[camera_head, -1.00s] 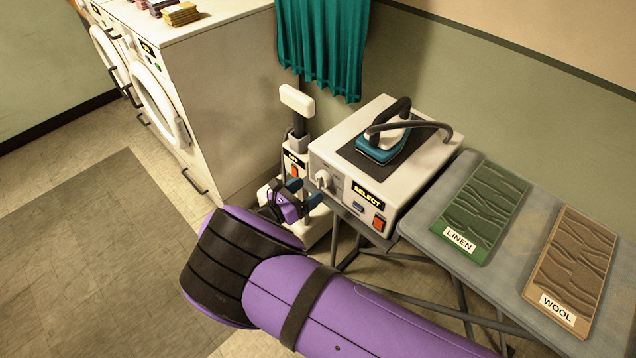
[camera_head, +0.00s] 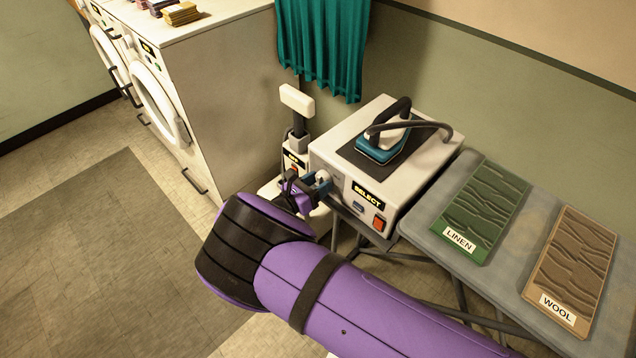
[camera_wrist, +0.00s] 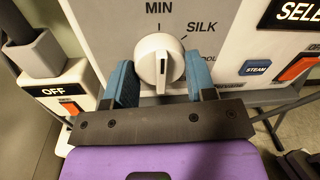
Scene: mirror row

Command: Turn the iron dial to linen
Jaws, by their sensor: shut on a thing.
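The white iron dial (camera_wrist: 160,61) is on the front panel of the iron station (camera_head: 338,190). My gripper (camera_wrist: 161,82) has its two blue fingers on either side of the dial and is shut on it. SILK and a partly hidden label ending in "OOL" are at the dial's right. No linen mark shows on the dial face; its lower part is hidden by my gripper. The teal iron (camera_head: 383,145) rests on top of the station.
A STEAM button (camera_wrist: 256,68) and an orange switch (camera_wrist: 297,68) are right of the dial. A stand with an OFF label (camera_wrist: 48,91) is close on the left. Green LINEN (camera_head: 480,212) and brown WOOL (camera_head: 572,262) boards lie on the table at right. Open floor is at left.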

